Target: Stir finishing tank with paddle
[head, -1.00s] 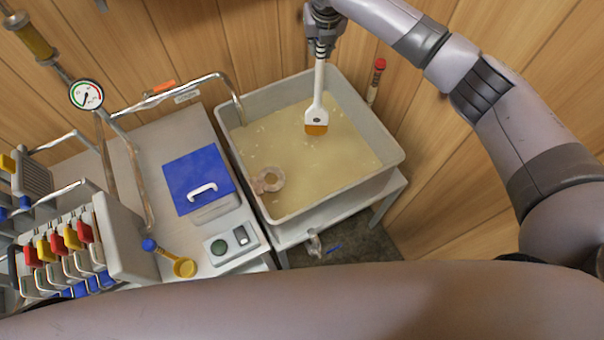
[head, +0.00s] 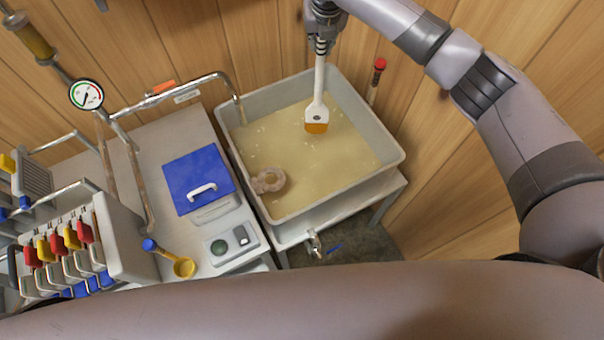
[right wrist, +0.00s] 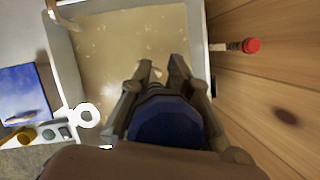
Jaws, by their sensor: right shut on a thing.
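The finishing tank (head: 392,160) is a grey rectangular basin of pale yellow liquid (head: 325,165) with light flecks on it. My right gripper (head: 322,38) is above the tank's back edge, shut on the paddle (head: 319,88). The paddle has a white shaft and an orange end, and hangs nearly upright over the back part of the liquid. I cannot tell whether its tip is in the liquid. In the right wrist view, my right gripper (right wrist: 161,72) points over the tank (right wrist: 72,70); the paddle is not clear there. My left gripper is not in view.
A metal pipe (head: 180,87) bends over the left rim. A red-capped tube (head: 376,78) is beside the back right wall.

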